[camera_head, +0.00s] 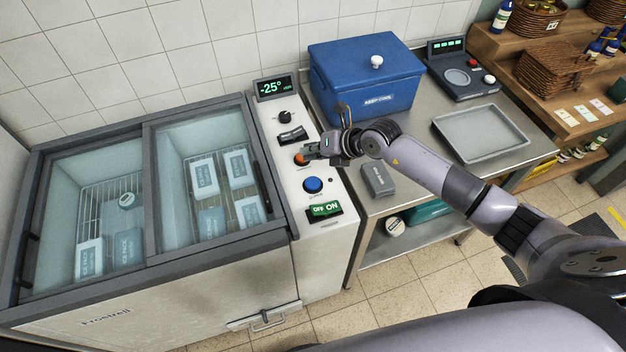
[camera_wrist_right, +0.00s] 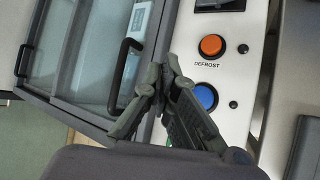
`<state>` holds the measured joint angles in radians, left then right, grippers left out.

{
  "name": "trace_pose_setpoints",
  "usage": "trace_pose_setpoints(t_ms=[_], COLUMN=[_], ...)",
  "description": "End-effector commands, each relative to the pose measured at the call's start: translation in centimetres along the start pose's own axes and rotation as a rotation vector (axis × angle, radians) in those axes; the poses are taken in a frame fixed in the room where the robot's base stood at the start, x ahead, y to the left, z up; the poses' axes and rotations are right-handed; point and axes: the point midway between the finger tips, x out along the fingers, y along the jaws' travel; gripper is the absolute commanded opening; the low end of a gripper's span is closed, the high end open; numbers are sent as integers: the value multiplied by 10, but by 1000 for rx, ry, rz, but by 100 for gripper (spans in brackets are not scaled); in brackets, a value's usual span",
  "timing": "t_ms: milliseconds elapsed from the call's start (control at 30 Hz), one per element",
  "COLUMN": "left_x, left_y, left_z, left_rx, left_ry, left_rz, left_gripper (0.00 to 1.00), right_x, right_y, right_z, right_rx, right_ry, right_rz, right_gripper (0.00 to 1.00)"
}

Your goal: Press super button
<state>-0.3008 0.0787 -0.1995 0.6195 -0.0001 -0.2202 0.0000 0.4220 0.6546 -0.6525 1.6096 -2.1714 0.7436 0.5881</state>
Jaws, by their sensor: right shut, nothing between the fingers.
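The freezer's control panel shows a round blue button (camera_head: 313,185), whose label I cannot read. The blue button (camera_wrist_right: 205,95) also shows in the wrist view, with its lower left edge close to my gripper in the picture. An orange button (camera_head: 301,159) sits above it; in the wrist view the orange button (camera_wrist_right: 212,46) is labelled DEFROST. My right gripper (camera_head: 308,152) is shut and empty, over the panel by the orange button in the head view. It shows large in the wrist view (camera_wrist_right: 158,80). Contact with either button cannot be told. My left gripper is not in view.
The panel also has a -25° display (camera_head: 275,87), a black knob (camera_head: 285,117), a dark rocker (camera_head: 292,135) and a green ON/OFF switch (camera_head: 324,210). The glass-lidded freezer (camera_head: 148,190) is left. A blue cooler (camera_head: 366,80), grey block (camera_head: 378,180) and tray (camera_head: 482,132) are right.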

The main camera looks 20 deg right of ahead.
Motion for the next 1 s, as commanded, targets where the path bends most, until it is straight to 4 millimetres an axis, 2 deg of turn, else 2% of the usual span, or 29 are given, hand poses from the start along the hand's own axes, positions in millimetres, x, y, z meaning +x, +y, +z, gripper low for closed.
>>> trace_pose_setpoints(t_ms=[67, 167, 633, 767, 1000], left_x=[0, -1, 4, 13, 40], left_y=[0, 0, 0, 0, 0], left_z=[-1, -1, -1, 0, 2], left_rx=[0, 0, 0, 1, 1], left_ry=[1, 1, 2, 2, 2], left_rz=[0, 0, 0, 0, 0], left_gripper=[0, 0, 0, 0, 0], right_x=[-2, -4, 0, 6, 27], right_y=[-11, -17, -20, -26, -45], right_z=[4, 6, 3, -2, -18], right_rx=[-25, -39, -40, -40, -39], right_ry=[7, 11, 12, 12, 12], right_rz=[-48, -75, -77, -76, -76], right_gripper=[0, 0, 0, 0, 0])
